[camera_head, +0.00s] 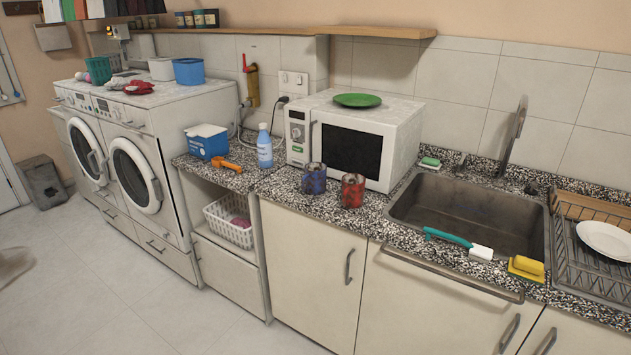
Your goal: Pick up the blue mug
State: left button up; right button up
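The blue mug (313,179) stands upright on the speckled stone counter (285,187), in front of the microwave. Its surface is dark blue and mottled. A red mug (352,191) of similar size stands close to its right.
The white microwave (405,148) stands behind the mugs. A blue spray bottle (264,147) and an orange tool (226,164) are to the left. The sink (420,196) lies to the right. Open floor (120,310) lies before the cabinets.

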aim_at(314, 175)
jog(key=i+j+z, duration=0.15)
jog(key=z, duration=0.35)
jog(key=i+j+z, duration=0.15)
jog(key=z, duration=0.35)
jog(key=i+j+z, duration=0.1)
jog(key=j+z, duration=0.15)
jog(key=z, duration=0.25)
jog(key=i+j+z, duration=0.15)
jog(key=j+z, duration=0.15)
jog(key=j, duration=0.95)
jog(key=j+z, duration=0.35)
jog(key=j, duration=1.7)
